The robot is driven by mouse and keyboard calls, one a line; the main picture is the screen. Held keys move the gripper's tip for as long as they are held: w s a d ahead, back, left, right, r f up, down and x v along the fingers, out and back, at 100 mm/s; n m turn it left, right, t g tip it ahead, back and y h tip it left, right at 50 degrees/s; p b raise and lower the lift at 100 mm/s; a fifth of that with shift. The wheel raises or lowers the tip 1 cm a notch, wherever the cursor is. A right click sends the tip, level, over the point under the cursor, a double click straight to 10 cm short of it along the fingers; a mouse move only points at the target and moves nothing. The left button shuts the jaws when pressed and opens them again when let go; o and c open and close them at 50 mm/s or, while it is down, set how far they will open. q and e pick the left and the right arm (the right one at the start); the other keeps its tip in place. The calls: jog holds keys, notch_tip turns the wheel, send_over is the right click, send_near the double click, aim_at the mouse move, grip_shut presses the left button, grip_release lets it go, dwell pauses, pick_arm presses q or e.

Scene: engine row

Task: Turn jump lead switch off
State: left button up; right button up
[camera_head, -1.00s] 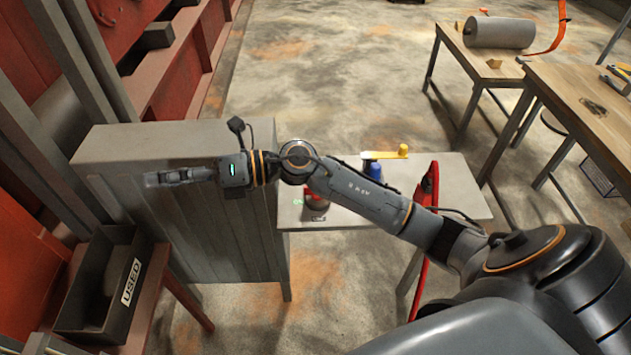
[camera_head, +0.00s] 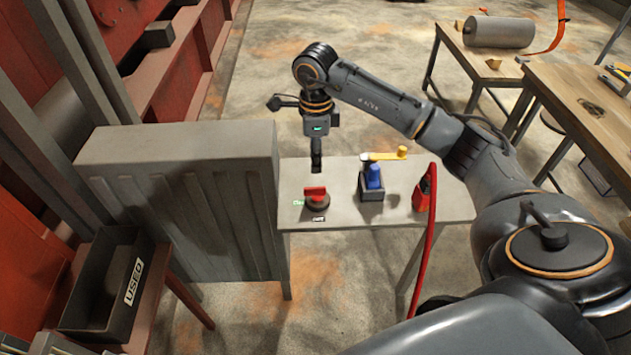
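The switch (camera_head: 317,201), with a red handle on a dark round base, sits on the left part of the small grey table. A small green label lies to its left and a dark label in front of it; I cannot read them surely. The red handle seems to lie roughly crosswise. My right gripper (camera_head: 316,168) points down just behind and above the switch, apart from it as far as I can see. Its fingers show as one narrow dark shape, so I cannot tell their opening. My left gripper is out of view.
A grey ribbed cabinet (camera_head: 205,215) stands directly left of the small table (camera_head: 345,213). A black bin marked USED (camera_head: 104,292) stands lower left.

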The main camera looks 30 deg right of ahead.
aim_at(316, 188)
notch_tip(316, 188, down, 10)
jog(key=shift+r+p, duration=0.1)
jog(key=shift+p, duration=1)
jog(key=shift+c, duration=0.2)
grip_shut()
